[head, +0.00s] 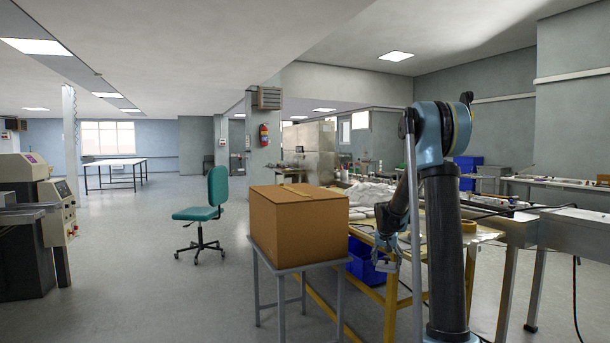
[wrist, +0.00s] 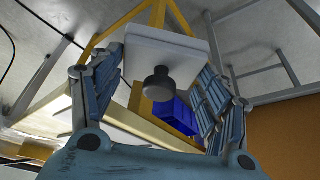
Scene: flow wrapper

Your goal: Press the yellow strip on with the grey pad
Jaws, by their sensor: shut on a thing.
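A narrow yellow strip (head: 295,191) lies on the top of a brown box (head: 292,230) in the head view. Whether it lies fully flat is too small to tell. My gripper (head: 385,250) hangs low to the right of the box, apart from it and below its top. In the wrist view my gripper (wrist: 162,72) is shut on the grey pad (wrist: 150,50), a pale plate with a dark round knob (wrist: 159,84) between the fingers. The brown box shows at the right edge of the wrist view (wrist: 285,135); the strip is not seen there.
The box stands on a grey metal stand (head: 300,268). A yellow-framed table (head: 392,300) with clutter is behind my arm, and a blue bin (head: 366,262) is below it. A green chair (head: 217,190) stands left of the box.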

